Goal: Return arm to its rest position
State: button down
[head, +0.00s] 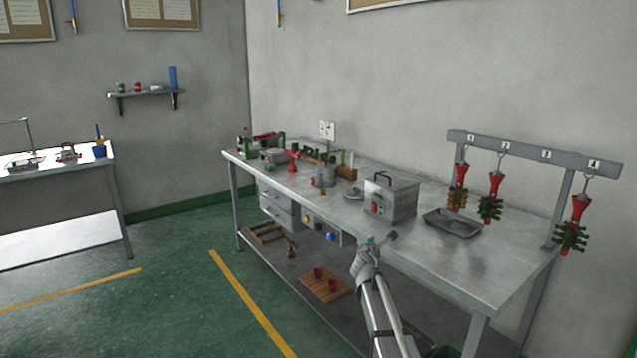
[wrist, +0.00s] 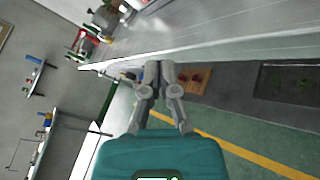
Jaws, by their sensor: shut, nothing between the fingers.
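My arm (head: 380,305) reaches up from the bottom of the head view, in front of the workbench (head: 450,262). My gripper (head: 390,237) is at its upper end, near the bench's front edge and in front of the grey metal box (head: 390,198). In the wrist view my gripper (wrist: 158,68) has its two grey fingers together and empty, beyond its teal body (wrist: 160,158). The fingers appear clear of the bench. Their exact distance from the bench edge cannot be told.
A dark tray (head: 453,223) lies by the box. A wooden board (head: 326,287) is on the lower shelf. The green floor (head: 170,300) at left is open.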

jog(key=s+d+f+m+g+h, duration=0.1)
jog(key=s+d+f+m+g, duration=0.3)
jog(key=s+m, duration=0.4)
jog(key=s+d+f+m+g+h, duration=0.15)
jog(key=s+f+m+g, duration=0.4)
jog(key=s, duration=0.55)
jog(key=s+a+f+m+g+y, duration=0.2)
jog(key=s+m, duration=0.2)
jog(key=s, duration=0.3)
jog(key=s+a+f+m+g+y, duration=0.2)
jog(key=s+m, duration=0.1)
jog(key=s, duration=0.5)
jog(key=s+a+f+m+g+y, duration=0.2)
jog(key=s+m+g+y, duration=0.15)
jog(key=s, duration=0.35)
notch_tip(320, 180, up, 18)
jog(key=t+p, duration=0.1)
jog(key=p, duration=1.7)
jog(key=shift+a+f+h+p, duration=0.2)
jog(key=shift+h+p, duration=0.1)
jog(key=shift+h, duration=0.1)
